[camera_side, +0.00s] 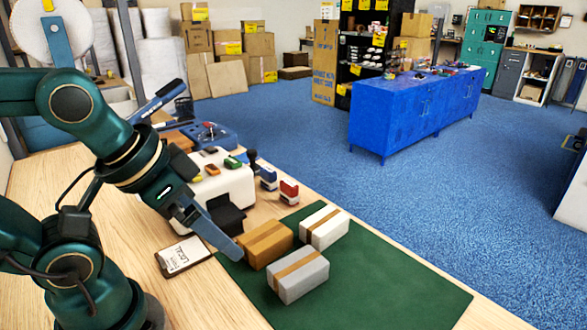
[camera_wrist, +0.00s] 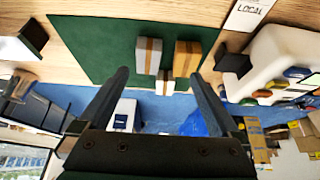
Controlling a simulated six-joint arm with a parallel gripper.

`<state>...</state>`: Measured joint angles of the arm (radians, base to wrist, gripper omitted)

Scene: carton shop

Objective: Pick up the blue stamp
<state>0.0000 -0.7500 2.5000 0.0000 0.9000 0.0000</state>
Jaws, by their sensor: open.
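The blue stamp (camera_side: 268,179) stands on the wooden table, between a dark stamp (camera_side: 252,160) and a red stamp (camera_side: 289,192), beside the white block. I cannot pick it out surely in the wrist view. My gripper (camera_side: 222,228) is open and empty, pointing down near the left corner of the green mat, to the left of the blue stamp and apart from it. In the wrist view my two fingers (camera_wrist: 160,76) are spread wide, with cartons seen beyond the gap.
Three taped cartons, brown (camera_side: 265,244), white (camera_side: 324,228) and grey (camera_side: 298,275), sit on the green mat (camera_side: 385,285). A white block (camera_side: 215,187) with small coloured items on top stands behind my gripper. A label card (camera_side: 185,255) lies left of the mat. The mat's right part is clear.

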